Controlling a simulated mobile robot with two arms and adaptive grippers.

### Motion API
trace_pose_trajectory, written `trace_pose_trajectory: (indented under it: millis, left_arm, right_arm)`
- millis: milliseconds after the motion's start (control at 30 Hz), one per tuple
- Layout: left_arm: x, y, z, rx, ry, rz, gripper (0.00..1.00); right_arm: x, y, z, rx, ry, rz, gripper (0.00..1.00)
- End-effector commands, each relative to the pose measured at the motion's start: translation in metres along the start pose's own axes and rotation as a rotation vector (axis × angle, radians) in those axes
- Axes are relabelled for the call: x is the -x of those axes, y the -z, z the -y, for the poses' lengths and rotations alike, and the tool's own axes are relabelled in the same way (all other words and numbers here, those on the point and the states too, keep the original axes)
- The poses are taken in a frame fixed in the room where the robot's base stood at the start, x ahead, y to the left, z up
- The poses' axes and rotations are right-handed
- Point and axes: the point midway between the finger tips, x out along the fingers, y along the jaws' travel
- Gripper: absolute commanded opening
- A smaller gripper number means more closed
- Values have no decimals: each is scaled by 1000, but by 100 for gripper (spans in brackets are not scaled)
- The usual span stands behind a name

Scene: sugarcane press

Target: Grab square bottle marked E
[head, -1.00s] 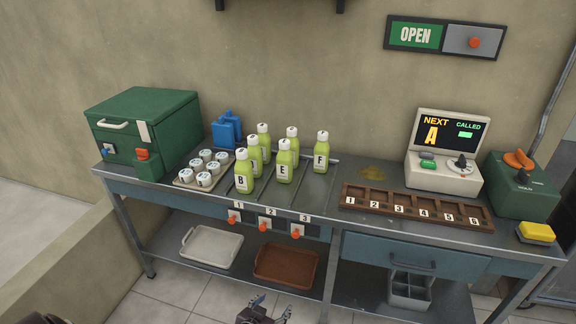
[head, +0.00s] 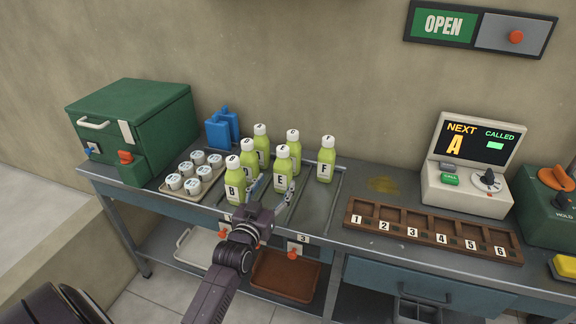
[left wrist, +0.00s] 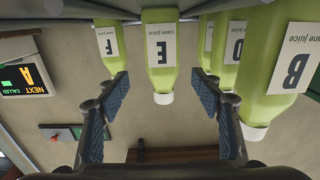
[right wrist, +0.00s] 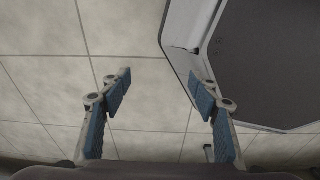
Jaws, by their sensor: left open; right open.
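The square bottle marked E (head: 282,163) stands upright on the bench's bottle rack, green with a white cap. In the left wrist view, which is upside down, bottle E (left wrist: 160,52) is centred between and beyond the fingers. My left gripper (head: 268,190) is open just in front of bottle E; its fingers hide the bottle's lower part in the head view. The fingers (left wrist: 160,92) also show open and empty in the left wrist view. My right gripper (right wrist: 160,88) is open and empty over the tiled floor.
Bottle B (head: 234,182) stands close at the left, bottle F (head: 326,160) at the right, others behind. A tray of white-capped jars (head: 172,196) is left. A numbered wooden rack (head: 430,228) and a display reading NEXT A (head: 468,143) are right.

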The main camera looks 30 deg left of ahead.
Motion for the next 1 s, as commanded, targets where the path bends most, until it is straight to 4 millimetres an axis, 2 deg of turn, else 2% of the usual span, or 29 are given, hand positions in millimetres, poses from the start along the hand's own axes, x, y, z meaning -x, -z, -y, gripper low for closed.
trace_pose_trajectory:
  millis: [133,300,400,533,633,800,933,1000]
  left_arm:
    - [-16,1,0,0,0,-2,60]
    - [-32,2,2,-1,0,0,60]
    - [-45,2,4,1,0,1,60]
    - [-63,2,5,0,0,-1,60]
    - [-72,2,4,0,-1,0,60]
    - [-76,1,4,0,0,1,60]
    - [-76,1,4,0,0,1,60]
    - [-76,1,4,0,0,1,54]
  right_arm:
    - [1,-10,2,0,2,12,56]
    - [5,-39,5,1,6,54,56]
    - [8,-46,5,2,6,65,56]
    - [8,-42,4,2,5,58,56]
    - [7,-31,3,2,3,43,56]
    - [7,-16,1,2,1,20,56]
    - [7,-16,1,2,1,21,56]
    - [7,-18,1,2,2,24,56]
